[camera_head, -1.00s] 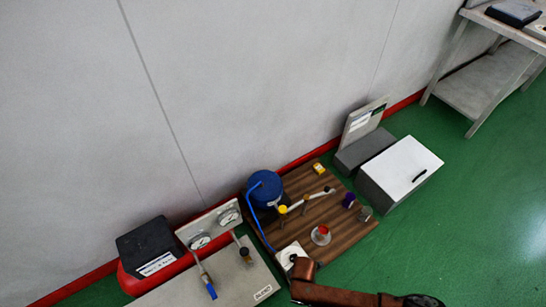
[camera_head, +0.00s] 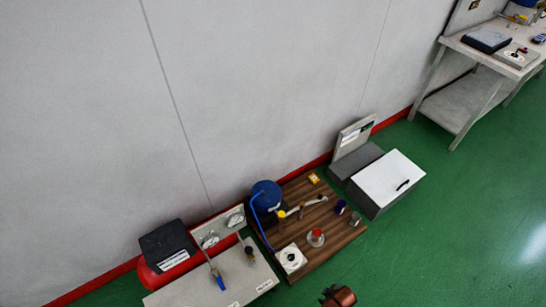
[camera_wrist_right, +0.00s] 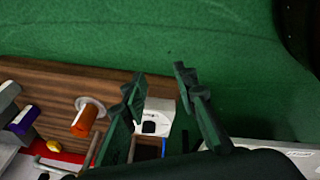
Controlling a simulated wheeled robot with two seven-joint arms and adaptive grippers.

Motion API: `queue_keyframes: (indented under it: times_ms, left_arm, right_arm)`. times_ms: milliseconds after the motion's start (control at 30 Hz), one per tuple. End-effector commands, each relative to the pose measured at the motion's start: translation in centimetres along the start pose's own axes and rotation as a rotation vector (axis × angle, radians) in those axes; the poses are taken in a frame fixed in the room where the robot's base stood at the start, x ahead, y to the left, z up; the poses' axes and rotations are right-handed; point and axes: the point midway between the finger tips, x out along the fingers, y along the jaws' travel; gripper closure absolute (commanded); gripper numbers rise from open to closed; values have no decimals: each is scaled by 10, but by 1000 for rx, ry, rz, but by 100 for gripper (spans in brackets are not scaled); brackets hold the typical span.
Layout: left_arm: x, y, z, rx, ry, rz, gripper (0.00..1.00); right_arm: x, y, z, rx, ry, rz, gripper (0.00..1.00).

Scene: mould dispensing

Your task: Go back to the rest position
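My right gripper (camera_wrist_right: 159,74) is open in the right wrist view, with nothing between its fingertips. In that view it hangs over the board's edge and the green floor. A white box with a dark knob (camera_wrist_right: 155,117) shows behind and between the fingers, apart from them as far as I can tell. In the head view only a copper-brown part of my right arm (camera_head: 338,297) shows at the bottom edge, clear of the wooden board (camera_head: 325,246). My left gripper is not in view.
The board carries a blue pot (camera_head: 266,195), a red piece on a round base (camera_head: 316,238), a purple piece (camera_head: 340,206) and the white box (camera_head: 291,258). A gauge bench (camera_head: 215,290) stands left, a white-lidded box (camera_head: 388,178) right. Green floor lies open at right.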

Motion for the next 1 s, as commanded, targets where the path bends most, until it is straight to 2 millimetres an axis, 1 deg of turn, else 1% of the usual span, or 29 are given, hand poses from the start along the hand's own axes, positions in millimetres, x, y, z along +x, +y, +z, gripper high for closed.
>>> queue_keyframes:
  times_ms: [33,67,100,167,200,267,300,367,400,467,500,600,700,767,1000]
  left_arm:
    - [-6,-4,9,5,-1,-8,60]
    - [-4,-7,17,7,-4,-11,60]
    - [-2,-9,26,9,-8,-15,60]
    - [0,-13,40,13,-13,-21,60]
    - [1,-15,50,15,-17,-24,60]
    - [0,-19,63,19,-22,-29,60]
    - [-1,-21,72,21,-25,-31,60]
    - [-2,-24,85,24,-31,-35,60]
    - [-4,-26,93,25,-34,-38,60]
    - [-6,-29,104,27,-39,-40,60]
    - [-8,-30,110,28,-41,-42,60]
    - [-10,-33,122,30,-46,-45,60]
    - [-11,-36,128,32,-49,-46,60]
    - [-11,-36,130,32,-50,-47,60]
    - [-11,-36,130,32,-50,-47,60]
  right_arm:
    - [-15,-20,34,108,-19,3,73]
    - [-16,-30,53,165,-29,6,73]
    - [-19,-46,78,236,-43,9,73]
    - [-25,-72,114,333,-66,12,73]
    - [-30,-90,137,393,-82,13,73]
    - [-38,-119,170,479,-106,14,73]
    - [-45,-140,189,533,-122,13,73]
    - [-56,-169,217,606,-146,13,73]
    - [-63,-188,233,651,-161,12,73]
    - [-73,-214,254,708,-181,12,73]
    - [-79,-231,265,740,-193,10,73]
    - [-91,-260,285,801,-215,10,73]
    - [-98,-278,296,832,-229,8,73]
    - [-99,-282,298,842,-232,8,73]
    - [-99,-283,299,843,-232,8,73]
